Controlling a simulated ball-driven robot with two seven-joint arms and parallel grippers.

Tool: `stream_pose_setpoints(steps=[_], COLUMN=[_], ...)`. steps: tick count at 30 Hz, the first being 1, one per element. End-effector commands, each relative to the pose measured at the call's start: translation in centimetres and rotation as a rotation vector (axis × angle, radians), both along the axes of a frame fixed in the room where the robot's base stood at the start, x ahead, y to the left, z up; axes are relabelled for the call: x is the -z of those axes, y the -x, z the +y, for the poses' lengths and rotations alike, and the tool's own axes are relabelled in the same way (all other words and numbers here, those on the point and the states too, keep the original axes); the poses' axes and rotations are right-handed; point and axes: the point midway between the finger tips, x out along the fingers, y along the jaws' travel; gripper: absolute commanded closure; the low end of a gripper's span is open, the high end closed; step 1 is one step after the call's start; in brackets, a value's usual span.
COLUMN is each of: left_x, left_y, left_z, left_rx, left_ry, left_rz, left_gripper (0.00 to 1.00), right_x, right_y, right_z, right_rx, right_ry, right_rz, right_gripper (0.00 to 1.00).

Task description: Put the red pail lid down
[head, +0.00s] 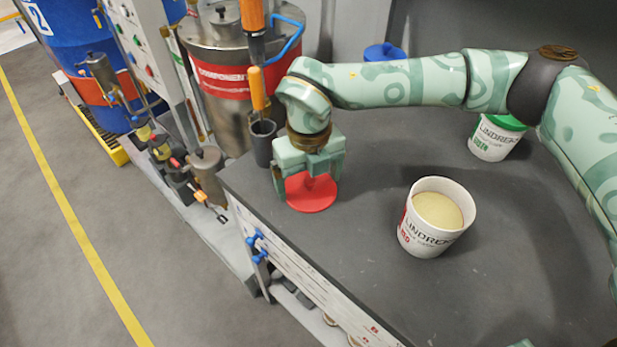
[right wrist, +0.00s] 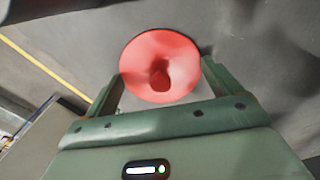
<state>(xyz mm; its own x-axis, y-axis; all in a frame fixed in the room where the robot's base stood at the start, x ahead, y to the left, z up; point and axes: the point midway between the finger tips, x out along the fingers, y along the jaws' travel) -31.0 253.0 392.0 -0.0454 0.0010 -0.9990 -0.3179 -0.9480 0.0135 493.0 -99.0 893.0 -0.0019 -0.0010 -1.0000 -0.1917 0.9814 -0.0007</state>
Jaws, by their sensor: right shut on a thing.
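The red pail lid (head: 312,199) is a flat red disc at the left edge of the dark worktop (head: 360,260). My right gripper (head: 308,182) points down over it and is shut on it. In the right wrist view the lid (right wrist: 142,56) lies between the fingers (right wrist: 160,82), with a darker red raised part at its middle. It is at or just above the worktop; I cannot tell if it touches. The open white pail with red lettering (head: 413,237) stands upright to the right, with pale yellow contents.
A white pail with a green lid (head: 494,139) stands at the back right. A dark cup holding orange-handled tools (head: 262,147) is at the worktop's left edge, close behind my right gripper. A steel drum (head: 222,62) stands beyond. The front middle of the worktop is bare.

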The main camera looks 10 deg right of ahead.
Motion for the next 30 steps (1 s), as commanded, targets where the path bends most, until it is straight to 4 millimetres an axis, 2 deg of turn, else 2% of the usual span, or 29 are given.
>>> stream_pose_setpoints(steps=[6, 7, 8, 17, 20, 30], left_x=[-0.1, -0.1, -0.1, -0.1, -0.7, -2.9], left_y=[0.0, 0.0, 0.0, 0.0, -0.3, -1.1], left_z=[0.0, 0.0, 0.0, 0.0, 0.0, 0.0], left_rx=[0.001, 0.001, 0.001, 0.001, 0.002, 0.002], left_ry=[0.0, 0.0, 0.0, 0.0, 0.0, 0.001], left_rz=[-0.001, -0.001, -0.001, -0.001, -0.007, -0.027], left_gripper=[0.64, 0.64, 0.64, 0.64, 0.64, 0.64], right_x=[0.2, 0.2, 0.2, -0.4, -2.0, -9.9], right_y=[0.0, 0.0, 0.0, 0.0, 0.0, 0.0], right_z=[0.0, 0.0, 0.0, 0.0, 0.0, 0.0], right_rx=[0.0, 0.0, 0.0, 0.0, 0.0, 0.001], right_ry=[0.0, 0.0, 0.0, 0.0, -0.002, 0.0], right_rz=[0.0, 0.0, 0.0, -0.002, -0.005, -0.006], right_gripper=[0.31, 0.04, 0.0, 0.0, 0.0, 0.0])
